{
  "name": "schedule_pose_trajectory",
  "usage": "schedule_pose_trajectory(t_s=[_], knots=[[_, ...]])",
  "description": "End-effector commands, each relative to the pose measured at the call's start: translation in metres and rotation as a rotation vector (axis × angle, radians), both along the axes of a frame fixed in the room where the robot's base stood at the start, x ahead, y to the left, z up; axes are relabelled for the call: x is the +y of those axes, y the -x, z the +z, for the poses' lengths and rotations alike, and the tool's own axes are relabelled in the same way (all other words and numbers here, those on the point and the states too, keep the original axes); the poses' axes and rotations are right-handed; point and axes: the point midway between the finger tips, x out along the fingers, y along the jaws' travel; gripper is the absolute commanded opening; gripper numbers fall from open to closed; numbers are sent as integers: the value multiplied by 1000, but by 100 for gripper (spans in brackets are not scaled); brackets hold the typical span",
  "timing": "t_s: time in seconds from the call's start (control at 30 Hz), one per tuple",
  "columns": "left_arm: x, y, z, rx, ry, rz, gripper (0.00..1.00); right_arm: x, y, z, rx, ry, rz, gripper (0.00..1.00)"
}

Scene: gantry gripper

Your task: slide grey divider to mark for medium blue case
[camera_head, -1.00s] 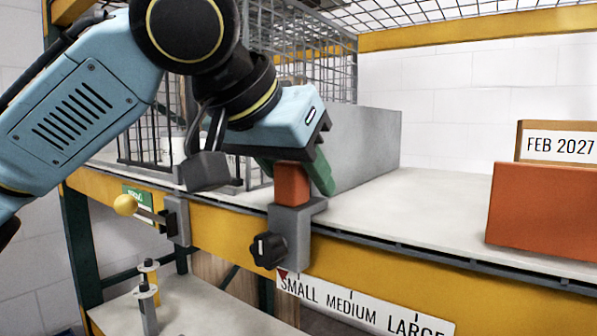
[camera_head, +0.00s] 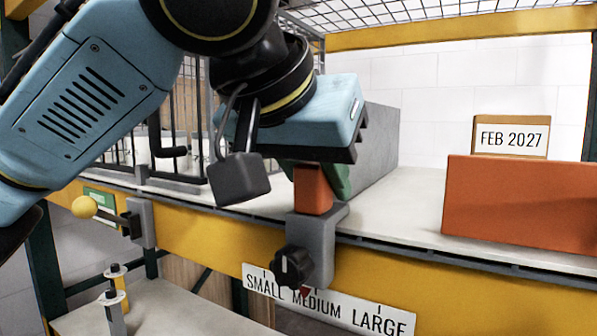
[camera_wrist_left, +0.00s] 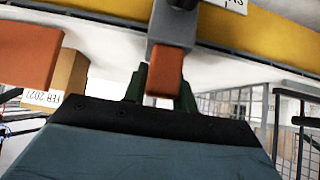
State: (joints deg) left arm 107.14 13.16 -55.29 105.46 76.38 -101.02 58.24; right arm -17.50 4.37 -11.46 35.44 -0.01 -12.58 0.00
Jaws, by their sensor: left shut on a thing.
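The grey divider (camera_head: 372,150) stands upright across the shelf. At its front are a grey slider bracket (camera_head: 322,245), a black knob (camera_head: 293,267) and an orange block handle (camera_head: 313,190). My left gripper (camera_head: 320,180) is shut on the orange block; its green fingers flank the block (camera_wrist_left: 166,72) in the left wrist view. The scale strip (camera_head: 375,318) reads SMALL, MEDIUM, LARGE. A small red pointer (camera_head: 306,292) under the bracket sits over the left part of MEDIUM, right of the SMALL tick. The MEDIUM tick cannot be made out. No blue case shows. My right gripper is not in view.
An orange bin (camera_head: 520,205) stands right of the divider, with a FEB 2027 box (camera_head: 512,138) behind it. Bare shelf (camera_head: 405,215) lies between divider and bin. A yellow-ball lever (camera_head: 86,207) and wire cage (camera_head: 180,125) are at left.

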Motion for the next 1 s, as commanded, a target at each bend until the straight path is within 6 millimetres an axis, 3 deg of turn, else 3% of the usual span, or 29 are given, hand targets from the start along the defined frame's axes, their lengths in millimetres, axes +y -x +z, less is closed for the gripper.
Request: schedule_pose_trajectory(t_s=[0.27, 0.3, 0.43, 0.77, 1.0], knots=[[-1, -1, 1, -3, 2, 1, 0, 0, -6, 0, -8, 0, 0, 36], [-1, -1, 1, -3, 2, 1, 32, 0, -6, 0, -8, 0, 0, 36], [-1, -1, 1, -3, 1, 1, 49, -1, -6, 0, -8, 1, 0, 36], [0, 1, 2, -2, 1, 0, 49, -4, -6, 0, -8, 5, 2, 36], [13, 23, 28, -7, 2, 0, 49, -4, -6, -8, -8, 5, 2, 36]])
